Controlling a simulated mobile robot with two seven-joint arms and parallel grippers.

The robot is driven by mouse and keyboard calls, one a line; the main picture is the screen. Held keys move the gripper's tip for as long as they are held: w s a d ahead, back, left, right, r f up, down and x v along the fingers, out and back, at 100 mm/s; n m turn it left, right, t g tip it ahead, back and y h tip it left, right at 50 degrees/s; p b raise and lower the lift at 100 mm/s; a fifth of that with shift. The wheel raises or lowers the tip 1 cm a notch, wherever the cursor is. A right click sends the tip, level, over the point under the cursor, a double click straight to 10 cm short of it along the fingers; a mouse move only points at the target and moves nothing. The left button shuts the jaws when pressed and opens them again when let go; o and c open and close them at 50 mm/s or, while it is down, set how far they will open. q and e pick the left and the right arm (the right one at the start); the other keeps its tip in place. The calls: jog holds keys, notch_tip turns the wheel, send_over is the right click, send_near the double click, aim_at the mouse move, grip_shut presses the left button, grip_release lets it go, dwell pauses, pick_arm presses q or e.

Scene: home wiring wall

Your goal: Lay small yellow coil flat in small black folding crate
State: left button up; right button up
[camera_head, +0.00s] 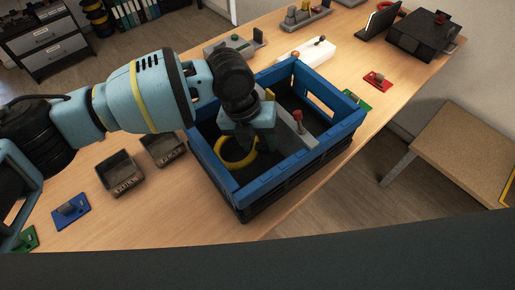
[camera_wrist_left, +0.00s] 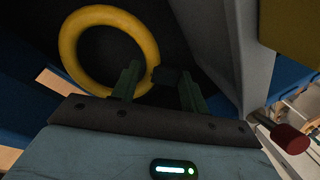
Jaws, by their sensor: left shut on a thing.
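The small yellow coil (camera_head: 237,166) is a ring inside the folding crate (camera_head: 300,158), which has blue upper rims and dark lower walls. My left gripper (camera_head: 258,143) reaches down into the crate and is shut on the coil's right side. In the left wrist view the coil (camera_wrist_left: 68,50) shows as a nearly full ring, with the fingers (camera_wrist_left: 160,82) at its lower right edge. I cannot tell whether the coil touches the crate floor. My right gripper is not in view.
A grey part with a red knob (camera_head: 298,116) stands in the crate, right of my gripper. Two dark trays (camera_head: 122,173) (camera_head: 163,149) sit left of the crate. A white box (camera_head: 306,52) and a red piece (camera_head: 377,79) lie beyond it. A black box (camera_head: 424,35) stands farther back.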

aim_at(255, 146)
pick_arm(q)
jog(key=shift+f, duration=1.85)
jog(key=shift+f, duration=0.1)
jog(key=o, duration=1.2)
jog(key=v, duration=1.2)
